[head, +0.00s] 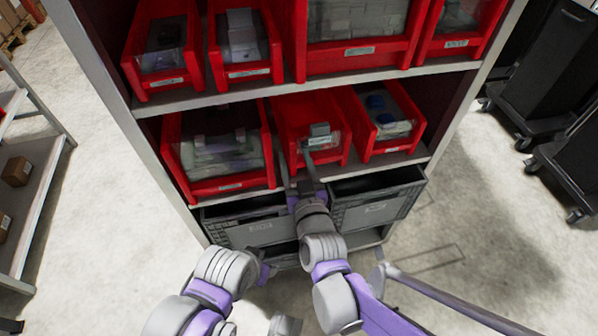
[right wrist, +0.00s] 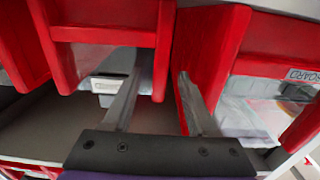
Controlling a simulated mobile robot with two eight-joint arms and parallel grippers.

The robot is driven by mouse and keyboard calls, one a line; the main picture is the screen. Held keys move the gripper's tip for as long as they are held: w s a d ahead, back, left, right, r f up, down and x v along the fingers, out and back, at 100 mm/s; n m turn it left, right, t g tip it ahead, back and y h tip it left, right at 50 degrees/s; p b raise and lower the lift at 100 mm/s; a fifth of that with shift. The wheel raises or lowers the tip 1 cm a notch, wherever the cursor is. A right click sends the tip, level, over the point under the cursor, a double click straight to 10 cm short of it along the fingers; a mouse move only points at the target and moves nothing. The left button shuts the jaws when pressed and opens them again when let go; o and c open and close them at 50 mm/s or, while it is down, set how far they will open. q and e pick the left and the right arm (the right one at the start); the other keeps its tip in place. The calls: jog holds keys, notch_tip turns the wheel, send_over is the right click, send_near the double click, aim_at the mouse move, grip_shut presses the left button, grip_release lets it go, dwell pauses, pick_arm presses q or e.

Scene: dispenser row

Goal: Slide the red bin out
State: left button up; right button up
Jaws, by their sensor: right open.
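Several red bins stand on the shelves, and the task's words do not single one out. My right gripper (head: 297,164) is open in front of the middle red bin (head: 308,125) on the lower red row. In the right wrist view my right gripper's fingers (right wrist: 157,78) reach toward the bins. The middle bin's red side wall (right wrist: 164,50) shows between them, and its label lies behind the left finger. I cannot tell whether a finger touches the bin. Only a purple part (head: 263,271) of my left gripper seems to show; its fingers are hidden.
A large red bin (head: 229,184) stands left of the middle one and a smaller red bin (head: 397,150) right. Red bins fill the shelf above. Grey crates (head: 250,234) sit below. Black carts (head: 567,75) stand at the right, another rack (head: 40,215) at the left. Floor between is clear.

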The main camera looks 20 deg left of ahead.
jog(key=shift+w+a, duration=0.1)
jog(key=shift+w, duration=0.05)
grip_shut()
dwell(1.4)
